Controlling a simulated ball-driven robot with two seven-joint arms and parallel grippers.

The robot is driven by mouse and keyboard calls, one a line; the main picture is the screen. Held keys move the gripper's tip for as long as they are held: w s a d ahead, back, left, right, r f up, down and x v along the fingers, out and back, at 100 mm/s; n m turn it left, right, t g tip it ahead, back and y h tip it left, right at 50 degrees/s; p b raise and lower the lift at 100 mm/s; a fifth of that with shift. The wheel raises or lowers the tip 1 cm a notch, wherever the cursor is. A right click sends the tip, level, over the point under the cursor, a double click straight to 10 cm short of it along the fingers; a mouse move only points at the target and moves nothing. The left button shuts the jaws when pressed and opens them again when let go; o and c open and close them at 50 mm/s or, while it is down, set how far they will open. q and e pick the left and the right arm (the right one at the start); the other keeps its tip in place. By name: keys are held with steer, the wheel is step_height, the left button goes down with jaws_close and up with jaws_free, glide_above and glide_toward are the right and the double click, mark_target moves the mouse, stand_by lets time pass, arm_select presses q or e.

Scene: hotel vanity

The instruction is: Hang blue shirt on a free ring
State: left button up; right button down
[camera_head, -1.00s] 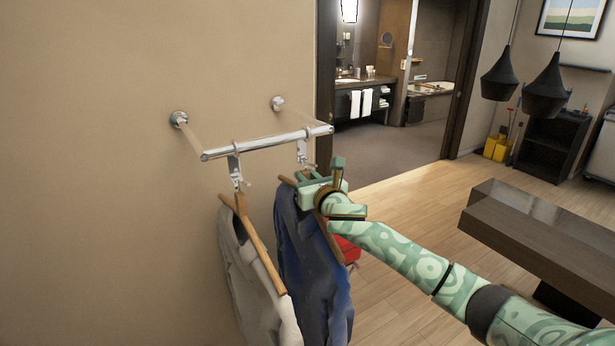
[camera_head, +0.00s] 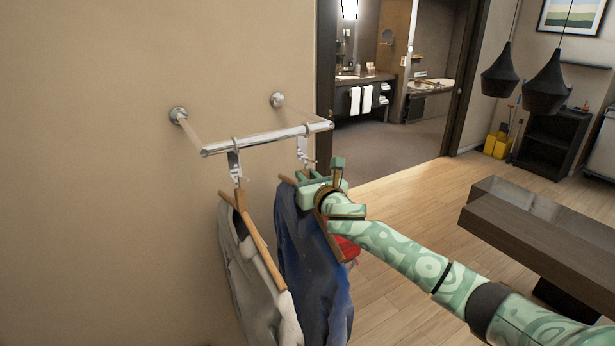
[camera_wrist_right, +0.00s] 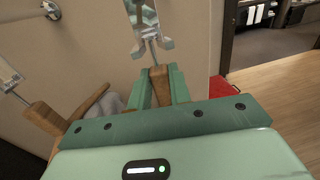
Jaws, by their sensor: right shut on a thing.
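The blue shirt (camera_head: 312,270) hangs on a wooden hanger (camera_head: 333,238) below the right end of the metal rail (camera_head: 268,140). My right gripper (camera_head: 313,185) is shut on the neck of this hanger, which also shows between the fingers in the right wrist view (camera_wrist_right: 160,85). A metal ring piece (camera_head: 303,150) hangs from the rail just above; it also shows in the right wrist view (camera_wrist_right: 142,22). The hanger's thin metal stem reaches up to this piece's lower end; I cannot tell whether it is hooked in. My left gripper is not in view.
A light grey shirt (camera_head: 247,285) on a wooden hanger hangs from the left ring piece (camera_head: 235,163), close beside the blue shirt. A red item (camera_head: 346,247) shows partly behind my right gripper. The wall is close behind the rail. A dark table (camera_head: 540,235) stands at the right.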

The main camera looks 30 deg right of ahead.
steer(key=c, duration=1.2)
jaws_free()
steer(key=shift+r, duration=0.1)
